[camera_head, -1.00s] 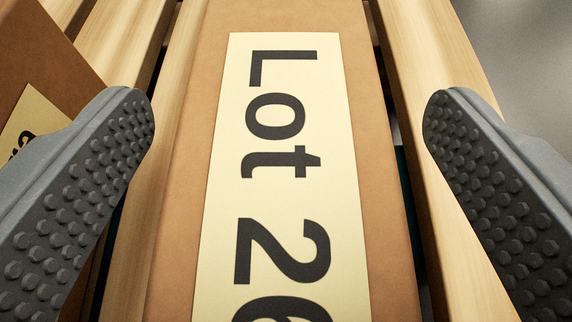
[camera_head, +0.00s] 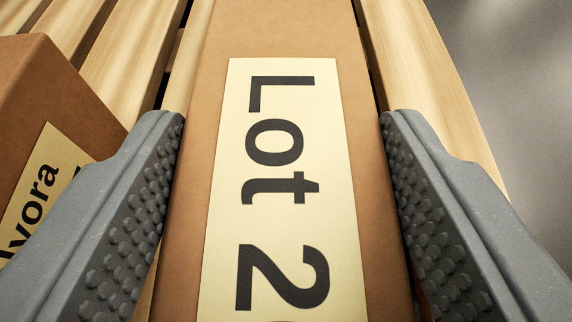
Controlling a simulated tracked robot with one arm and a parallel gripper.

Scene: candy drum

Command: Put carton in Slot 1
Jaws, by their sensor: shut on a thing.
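A brown carton (camera_head: 195,90) fills the middle of the view, with a pale yellow label (camera_head: 225,200) that reads "Lot 2" and part of another character at the lower edge. My gripper (camera_head: 283,215) has its two grey, studded fingers on the left and right sides of this carton, shut on it. The carton's near end is cut off by the bottom of the picture. I see nothing marked Slot 1.
Pale wooden slats (camera_head: 430,90) lie under the carton, with dark gaps between them. A second brown carton (camera_head: 60,90) with a label ending in "lvora" stands at the left, close to the left finger. Grey floor (camera_head: 510,100) shows beyond the slats at the right.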

